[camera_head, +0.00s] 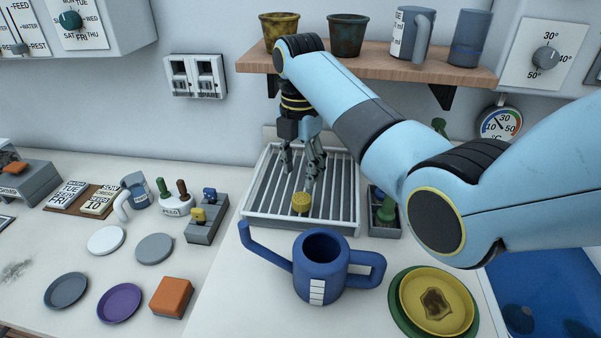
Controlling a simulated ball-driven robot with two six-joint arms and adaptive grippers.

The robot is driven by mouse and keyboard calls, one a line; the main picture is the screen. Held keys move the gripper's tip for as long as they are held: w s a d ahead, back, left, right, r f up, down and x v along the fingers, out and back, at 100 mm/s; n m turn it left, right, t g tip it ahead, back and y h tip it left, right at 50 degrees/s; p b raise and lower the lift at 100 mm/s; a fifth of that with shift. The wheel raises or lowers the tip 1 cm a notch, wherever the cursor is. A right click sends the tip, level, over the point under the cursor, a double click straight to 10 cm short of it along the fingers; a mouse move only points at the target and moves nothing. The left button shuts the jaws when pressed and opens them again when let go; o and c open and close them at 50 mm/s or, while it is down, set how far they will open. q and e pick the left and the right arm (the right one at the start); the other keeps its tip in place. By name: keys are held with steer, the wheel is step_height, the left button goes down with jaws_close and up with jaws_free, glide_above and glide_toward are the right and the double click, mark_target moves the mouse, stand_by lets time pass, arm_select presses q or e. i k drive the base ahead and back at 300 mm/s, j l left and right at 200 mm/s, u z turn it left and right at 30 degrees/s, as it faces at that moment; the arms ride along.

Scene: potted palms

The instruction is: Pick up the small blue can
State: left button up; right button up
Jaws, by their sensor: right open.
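A blue can (316,280) with a long spout at its left, a handle at its right and a white marked strip on its front stands upright on the counter, in front of the slatted rack. My right gripper (301,170) is open and empty, pointing down over the rack (260,223), behind the can and apart from it. A small yellow knobbed piece (301,202) lies on the rack just in front of the fingers. A grey-blue jug (137,190) stands farther left. My left gripper does not show.
A wooden shelf (365,65) with pots and cups hangs above the rack, behind my right arm. A yellow dish (460,310) lies right of the can. An orange block (171,297) and plates are at left. Counter around the can's front is clear.

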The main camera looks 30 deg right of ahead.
mark_target(322, 257)
steer(key=k, duration=1.5)
